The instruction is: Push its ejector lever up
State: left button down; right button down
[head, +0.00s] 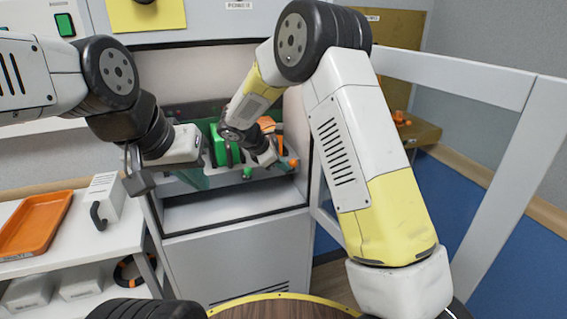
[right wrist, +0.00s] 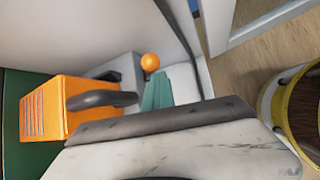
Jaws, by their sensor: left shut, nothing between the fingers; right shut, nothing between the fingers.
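An orange module (head: 267,124) with a dark handle sits in the bay, partly hidden by my right arm. It shows larger in the right wrist view (right wrist: 42,110). An orange ball knob (head: 294,163), likely its ejector lever's end, is low at the bay's front; it also shows in the right wrist view (right wrist: 150,62), apart from the module's handle. My right gripper (head: 272,160) is shut and empty, just left of the knob; contact is unclear. My left gripper (head: 138,183) is shut and empty, left of the bay.
A green module (head: 220,147) and a green knob (head: 247,173) are left of the orange one. A white frame post (head: 510,165) stands at right. A shelf at left holds an orange tray (head: 38,224) and a white box with a black handle (head: 97,200).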

jog(key=v, duration=0.6)
jog(key=shift+s+r, duration=0.2)
jog(key=shift+a, duration=0.1)
jog(key=s+d+r+m+g+y, duration=0.2)
jog(key=s+d+r+m+y, duration=0.2)
jog(key=s+d+r+m, duration=0.7)
jog(key=s+d+m+t+y, duration=0.1)
jog(key=s+m, duration=0.3)
jog(key=s, duration=0.5)
jog(key=s+d+r+m+t+y, duration=0.1)
jog(key=s+d+m+t+y, duration=0.1)
jog(key=s, duration=0.8)
jog(key=d+m+y, duration=0.1)
jog(key=d+m, duration=0.1)
jog(key=shift+m, duration=0.4)
